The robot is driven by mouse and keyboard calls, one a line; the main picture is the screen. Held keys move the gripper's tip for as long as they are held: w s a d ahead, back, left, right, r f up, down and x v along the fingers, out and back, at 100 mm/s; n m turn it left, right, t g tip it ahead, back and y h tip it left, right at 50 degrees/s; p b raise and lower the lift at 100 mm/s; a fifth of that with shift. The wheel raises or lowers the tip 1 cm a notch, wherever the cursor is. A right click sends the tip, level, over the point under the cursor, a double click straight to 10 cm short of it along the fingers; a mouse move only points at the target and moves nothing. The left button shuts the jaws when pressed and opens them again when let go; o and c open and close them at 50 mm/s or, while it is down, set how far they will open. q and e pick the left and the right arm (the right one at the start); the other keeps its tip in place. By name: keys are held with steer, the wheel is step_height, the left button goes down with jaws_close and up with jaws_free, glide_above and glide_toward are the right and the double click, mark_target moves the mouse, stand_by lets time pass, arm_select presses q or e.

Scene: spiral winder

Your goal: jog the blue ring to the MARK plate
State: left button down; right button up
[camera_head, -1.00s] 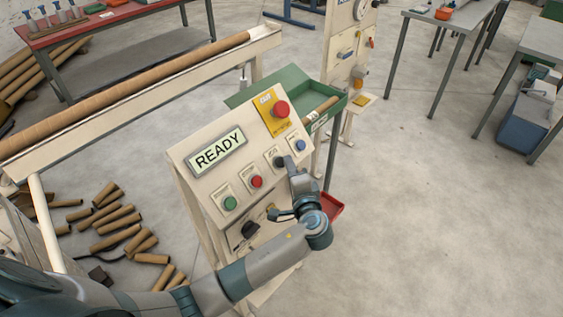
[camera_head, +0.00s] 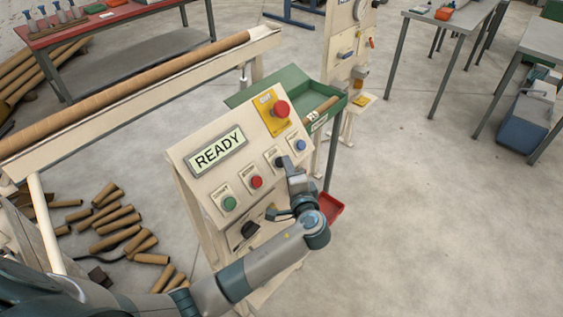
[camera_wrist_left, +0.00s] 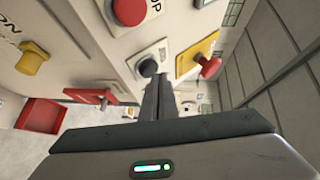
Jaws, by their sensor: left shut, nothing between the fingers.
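A cream control panel (camera_head: 205,185) stands before me, its display (camera_head: 217,150) reading READY. My left gripper (camera_head: 290,167) is shut and empty, its tips at a dark button (camera_head: 279,161) in the lower row. In the left wrist view the shut fingers (camera_wrist_left: 157,92) end close by that dark button (camera_wrist_left: 147,67); I cannot tell whether they touch it. A long brown tube (camera_head: 130,90) lies in a cream trough behind the panel. I cannot make out a blue ring or a MARK plate. My right gripper is not in view.
The panel also carries a green button (camera_head: 230,203), a red button (camera_head: 257,182), a blue button (camera_head: 301,145) and a red mushroom button (camera_head: 282,108) on yellow. A green tray (camera_head: 335,105) is behind it. Loose brown tubes (camera_head: 115,220) lie at left.

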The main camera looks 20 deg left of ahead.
arm_select(q)
steer(key=shift+w+a+f, duration=0.1)
steer(key=shift+a+f, duration=0.2)
steer(key=shift+a, duration=0.05)
stand_by(0.6)
steer(key=shift+d+r, duration=0.15)
stand_by(0.3)
steer(key=shift+s+d+r+p, duration=0.2)
steer(key=shift+d+r+p, duration=0.1)
steer(key=shift+d+r, duration=0.15)
stand_by(0.5)
steer(key=shift+w+a+f+b, duration=0.2)
steer(key=shift+a+f+b, duration=0.15)
steer(key=shift+a+f, duration=0.25)
stand_by(1.1)
steer(key=shift+d+r, duration=0.1)
stand_by(0.4)
steer(key=shift+s+d+r+p, duration=0.2)
steer(key=shift+d+r+p, duration=0.25)
steer(key=shift+d, duration=0.05)
steer(key=shift+d+r, duration=0.1)
